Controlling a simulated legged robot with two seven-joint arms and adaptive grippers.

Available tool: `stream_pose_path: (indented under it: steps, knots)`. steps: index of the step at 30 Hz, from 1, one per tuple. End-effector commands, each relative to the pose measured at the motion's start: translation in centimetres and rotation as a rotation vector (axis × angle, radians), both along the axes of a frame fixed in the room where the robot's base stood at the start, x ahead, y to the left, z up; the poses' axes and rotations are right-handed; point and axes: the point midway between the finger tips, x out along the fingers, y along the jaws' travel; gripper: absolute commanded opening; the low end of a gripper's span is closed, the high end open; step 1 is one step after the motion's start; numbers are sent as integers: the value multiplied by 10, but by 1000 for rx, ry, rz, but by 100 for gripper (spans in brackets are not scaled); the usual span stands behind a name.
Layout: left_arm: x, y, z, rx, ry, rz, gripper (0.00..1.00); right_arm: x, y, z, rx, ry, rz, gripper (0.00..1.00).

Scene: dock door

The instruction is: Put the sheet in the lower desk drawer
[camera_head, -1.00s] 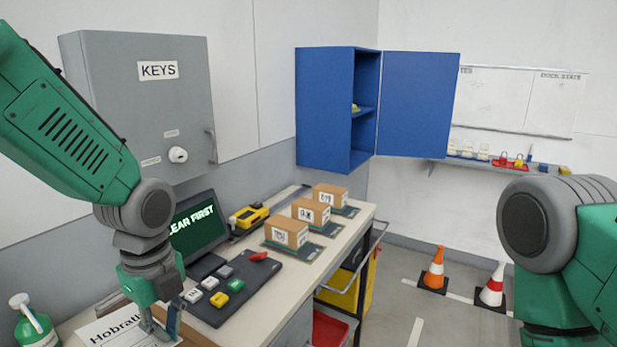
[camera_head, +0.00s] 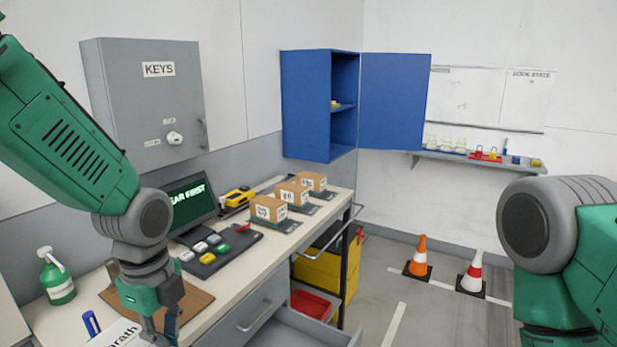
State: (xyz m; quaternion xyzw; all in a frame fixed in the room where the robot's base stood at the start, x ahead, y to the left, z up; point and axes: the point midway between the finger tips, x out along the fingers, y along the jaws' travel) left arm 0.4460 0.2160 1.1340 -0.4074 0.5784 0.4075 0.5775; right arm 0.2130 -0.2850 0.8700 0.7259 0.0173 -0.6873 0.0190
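The lower desk drawer (camera_head: 300,328) stands pulled out below a closed upper drawer (camera_head: 250,312) with a bar handle. My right gripper is out of view; only my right arm shows.
On the desk (camera_head: 240,278) stand a spray bottle (camera_head: 57,277), a monitor (camera_head: 190,205), a button panel (camera_head: 222,250) and several cartons (camera_head: 268,209). A blue pen (camera_head: 91,322) is near the sheet. A red tray (camera_head: 314,303) sits beyond the drawer. Two cones (camera_head: 420,258) stand on the floor.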

Motion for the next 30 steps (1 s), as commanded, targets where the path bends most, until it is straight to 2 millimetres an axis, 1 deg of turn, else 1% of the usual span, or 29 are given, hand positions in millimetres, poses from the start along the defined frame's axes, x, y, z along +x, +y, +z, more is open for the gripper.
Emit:
stream_pose_path:
  steps: [1, 8, 11, 14, 18, 21, 24, 27, 30]
  knots:
    - [-1, 0, -11, -1, 1, 42, 0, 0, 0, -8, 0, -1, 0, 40]
    - [-12, 2, -46, -6, 3, 296, 0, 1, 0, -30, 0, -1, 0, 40]
    - [-17, 2, -69, -7, 5, 449, 0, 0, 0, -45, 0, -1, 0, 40]
    - [-22, 1, -99, -6, 9, 653, 0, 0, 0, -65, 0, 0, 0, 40]
    - [-31, 2, -148, -3, 12, 1000, 0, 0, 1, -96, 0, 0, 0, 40]
    - [-38, 4, -179, -1, 8, 1247, 0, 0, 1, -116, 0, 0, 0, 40]
    - [-46, 6, -206, 0, 6, 1473, 0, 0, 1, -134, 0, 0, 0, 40]
    - [-52, 8, -227, 1, 1, 1657, 0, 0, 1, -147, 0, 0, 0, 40]
    - [-55, 10, -241, 1, -3, 1792, 0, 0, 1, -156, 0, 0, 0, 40]
